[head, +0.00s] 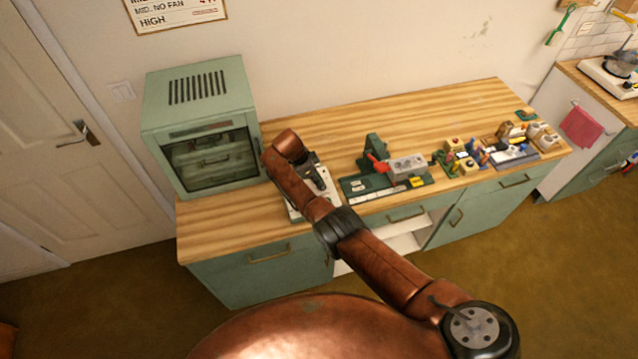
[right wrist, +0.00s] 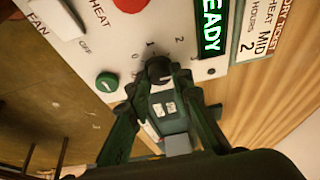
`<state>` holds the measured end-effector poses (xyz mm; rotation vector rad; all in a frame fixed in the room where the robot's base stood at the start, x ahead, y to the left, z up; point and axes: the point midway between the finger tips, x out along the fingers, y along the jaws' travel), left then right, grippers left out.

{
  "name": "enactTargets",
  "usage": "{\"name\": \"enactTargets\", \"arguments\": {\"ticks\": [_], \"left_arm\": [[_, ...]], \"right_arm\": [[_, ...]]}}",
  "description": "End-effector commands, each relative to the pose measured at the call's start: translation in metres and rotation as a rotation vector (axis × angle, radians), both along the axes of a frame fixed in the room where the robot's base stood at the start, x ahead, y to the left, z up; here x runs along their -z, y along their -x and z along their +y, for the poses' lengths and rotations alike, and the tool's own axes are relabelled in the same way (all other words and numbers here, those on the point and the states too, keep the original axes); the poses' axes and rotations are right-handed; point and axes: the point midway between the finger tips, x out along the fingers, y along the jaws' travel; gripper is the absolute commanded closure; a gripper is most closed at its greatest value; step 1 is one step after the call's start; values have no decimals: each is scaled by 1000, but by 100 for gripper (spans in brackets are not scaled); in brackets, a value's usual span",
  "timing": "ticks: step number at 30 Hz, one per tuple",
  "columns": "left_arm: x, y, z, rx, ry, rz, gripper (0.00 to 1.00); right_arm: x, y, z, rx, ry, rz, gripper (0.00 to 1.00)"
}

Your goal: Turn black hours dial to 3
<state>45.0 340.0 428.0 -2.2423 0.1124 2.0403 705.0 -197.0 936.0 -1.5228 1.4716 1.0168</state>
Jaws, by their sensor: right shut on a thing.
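The black hours dial (right wrist: 158,70) sits on a white control panel (right wrist: 125,52), with the printed marks 1 and 2 beside it. My right gripper (right wrist: 160,82) is shut on the dial, its dark green fingers on either side. I cannot tell which number the dial points to. In the head view, my copper right arm reaches over the counter to the panel (head: 294,213), and my right gripper (head: 318,182) is partly hidden there. My left gripper is not in view.
A green button (right wrist: 107,82), a red round part (right wrist: 130,4), a lit READY display (right wrist: 211,25) and a ticket reading HEAT MID, HOURS 2 (right wrist: 262,30) are near the dial. A green cabinet (head: 195,90) stands left; tools and jars fill the counter's right.

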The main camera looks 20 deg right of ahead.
Motion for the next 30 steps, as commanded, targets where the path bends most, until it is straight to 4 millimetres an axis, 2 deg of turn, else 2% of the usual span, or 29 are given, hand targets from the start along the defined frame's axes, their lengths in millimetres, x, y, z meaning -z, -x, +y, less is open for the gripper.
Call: {"name": "enactTargets", "arguments": {"ticks": [9,10,17,26,30], "left_arm": [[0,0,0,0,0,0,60],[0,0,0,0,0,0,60],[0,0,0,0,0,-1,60],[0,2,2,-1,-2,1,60],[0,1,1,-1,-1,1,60]], "right_arm": [[1,1,0,2,-1,1,100],[1,0,0,2,-1,1,79],[0,0,0,0,-1,1,63],[-1,0,0,0,0,0,62],[-12,-1,5,-1,-1,-3,62]]}}
